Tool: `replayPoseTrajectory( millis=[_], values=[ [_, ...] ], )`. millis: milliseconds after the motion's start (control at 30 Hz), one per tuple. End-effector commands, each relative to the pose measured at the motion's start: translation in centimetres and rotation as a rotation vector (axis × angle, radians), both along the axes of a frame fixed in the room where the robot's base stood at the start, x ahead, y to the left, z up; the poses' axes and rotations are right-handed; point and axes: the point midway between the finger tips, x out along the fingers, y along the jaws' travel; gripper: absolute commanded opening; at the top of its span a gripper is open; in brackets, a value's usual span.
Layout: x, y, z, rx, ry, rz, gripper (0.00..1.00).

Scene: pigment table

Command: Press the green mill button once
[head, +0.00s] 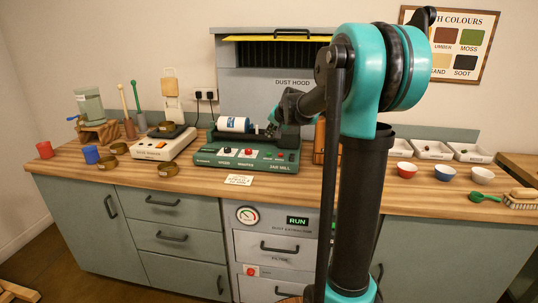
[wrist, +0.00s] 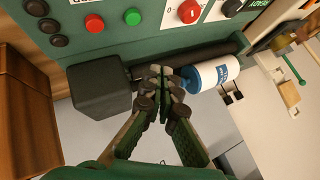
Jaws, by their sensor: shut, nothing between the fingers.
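The green ball mill (head: 245,167) stands on the bench, with a white and blue jar (head: 233,124) lying on its rollers. In the wrist view the mill's panel lies along the top, and the jar (wrist: 214,74) is right of my fingertips. The green mill button (wrist: 133,16) is on that panel beside a red button (wrist: 94,23). My gripper (wrist: 160,72) is shut and empty. Its tips appear over the roller area, short of the green button in the picture. In the head view my gripper (head: 271,128) is over the mill's right part, partly hidden by my arm.
A red knob (wrist: 189,11) and a black knob (wrist: 232,7) share the panel. A black block (wrist: 98,89) is left of my fingertips. The white scale (head: 163,145) stands left of the mill, the dust hood (head: 260,85) behind. A paper card (head: 238,180) lies in front.

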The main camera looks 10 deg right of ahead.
Motion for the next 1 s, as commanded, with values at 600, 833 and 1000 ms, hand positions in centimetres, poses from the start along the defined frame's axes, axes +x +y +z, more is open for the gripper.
replayPoseTrajectory(
  millis=[600, 833, 1000],
  values=[
    [0.0, 0.0, -5.9, 0.0, 0.0, 0.0, 0.0],
    [0.0, 0.0, -6.0, 0.0, 0.0, 0.0, 0.0],
    [0.0, 0.0, -6.0, 0.0, 0.0, 0.0, 0.0]
  ],
)
